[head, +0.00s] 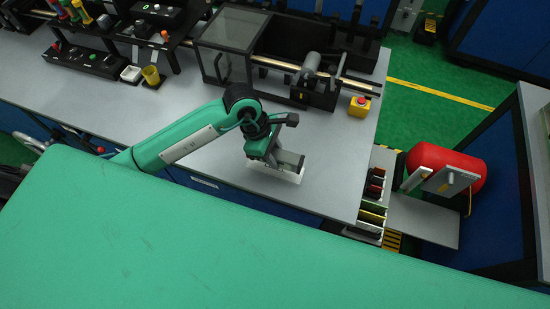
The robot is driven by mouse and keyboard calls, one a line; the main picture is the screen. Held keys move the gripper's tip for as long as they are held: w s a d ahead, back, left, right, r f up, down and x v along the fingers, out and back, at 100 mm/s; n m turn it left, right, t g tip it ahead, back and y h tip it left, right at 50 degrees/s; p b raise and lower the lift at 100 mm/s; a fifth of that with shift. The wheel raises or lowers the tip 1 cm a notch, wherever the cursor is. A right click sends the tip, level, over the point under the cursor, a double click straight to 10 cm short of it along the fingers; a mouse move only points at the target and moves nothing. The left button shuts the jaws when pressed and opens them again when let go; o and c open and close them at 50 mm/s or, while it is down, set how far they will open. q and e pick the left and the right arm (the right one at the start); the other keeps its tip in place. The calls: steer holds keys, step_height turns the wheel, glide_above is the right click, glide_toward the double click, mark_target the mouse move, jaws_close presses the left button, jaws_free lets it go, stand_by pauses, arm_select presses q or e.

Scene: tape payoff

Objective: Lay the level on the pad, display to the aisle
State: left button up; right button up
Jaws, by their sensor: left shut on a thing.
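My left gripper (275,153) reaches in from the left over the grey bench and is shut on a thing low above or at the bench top. The held thing is mostly hidden by the gripper, and I cannot make out a display or which way it faces. I take it to be the level. A white flat patch, likely the pad (287,176), shows just below the gripper on the bench. I cannot tell whether the held thing touches it. My right gripper is not in view.
The grey bench (200,130) is clear around the gripper. A machine with a clear-doored guard (222,66) stands behind, with a yellow box with a red button (359,106) to its right. Small bins (373,205) and a red tank (452,168) are beyond the bench's right edge.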

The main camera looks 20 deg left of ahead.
arm_select(q)
step_height(320, 180, down, 3)
steer(key=shift+f+p, duration=0.2)
steer(key=shift+p, duration=0.15)
steer(key=shift+f, duration=0.1)
steer(key=shift+f, duration=0.15)
steer(key=o, duration=1.1)
